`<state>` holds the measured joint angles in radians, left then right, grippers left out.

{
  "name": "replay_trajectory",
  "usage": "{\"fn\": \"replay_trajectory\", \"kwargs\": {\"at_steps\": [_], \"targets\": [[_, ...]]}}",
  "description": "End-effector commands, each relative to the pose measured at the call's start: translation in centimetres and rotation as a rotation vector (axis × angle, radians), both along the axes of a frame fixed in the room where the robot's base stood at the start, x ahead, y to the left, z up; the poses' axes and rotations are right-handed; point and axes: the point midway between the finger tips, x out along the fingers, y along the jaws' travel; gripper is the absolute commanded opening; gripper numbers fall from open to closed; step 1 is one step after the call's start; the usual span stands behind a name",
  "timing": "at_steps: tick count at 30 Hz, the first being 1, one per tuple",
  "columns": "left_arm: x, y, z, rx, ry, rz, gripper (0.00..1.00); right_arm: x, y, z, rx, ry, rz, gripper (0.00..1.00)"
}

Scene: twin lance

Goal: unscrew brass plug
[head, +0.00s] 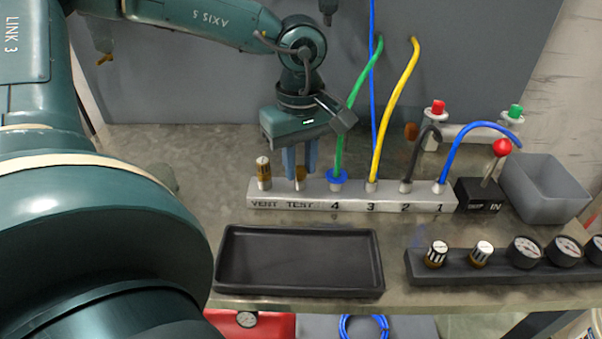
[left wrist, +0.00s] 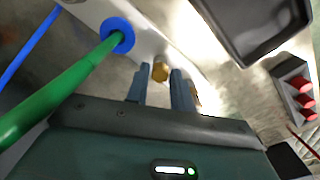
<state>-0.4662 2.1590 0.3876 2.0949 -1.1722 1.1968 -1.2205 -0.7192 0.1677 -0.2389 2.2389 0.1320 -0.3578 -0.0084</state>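The brass plug (head: 300,174) stands at the TEST port of the light grey manifold block (head: 420,203). It also shows in the left wrist view (left wrist: 160,72) as a small brass hex head. My left gripper (head: 301,170) points down over it, with its two blue fingers on either side of the plug. In the left wrist view, the fingers (left wrist: 162,76) are spread, with small gaps seen beside the plug. The plug's lower part is partly hidden by the fingers. My right gripper is not in view.
A brass fitting (head: 264,172) stands close left at VENT. A green hose (head: 339,140) in a blue collar (head: 337,177) rises close right at port 4, then yellow, black and blue hoses. An empty black tray (head: 300,288) lies in front; a grey bin (head: 545,190) stands right.

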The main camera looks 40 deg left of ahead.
Motion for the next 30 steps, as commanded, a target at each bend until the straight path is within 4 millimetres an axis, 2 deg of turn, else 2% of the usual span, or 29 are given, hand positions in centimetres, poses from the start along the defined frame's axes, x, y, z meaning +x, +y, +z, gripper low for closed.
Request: {"fn": "replay_trajectory", "kwargs": {"at_steps": [3, 11, 30], "targets": [[-0.01, 0.0, -0.01, 0.0, 0.0, 0.0, 0.31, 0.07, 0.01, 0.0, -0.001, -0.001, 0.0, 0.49], [-0.01, -0.01, -0.04, -0.001, 0.0, -0.044, 0.31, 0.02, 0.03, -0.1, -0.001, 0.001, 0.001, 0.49], [-0.02, 0.0, -0.01, -0.001, 0.0, -1.056, 0.31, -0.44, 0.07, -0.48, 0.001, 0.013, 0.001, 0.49]]}}
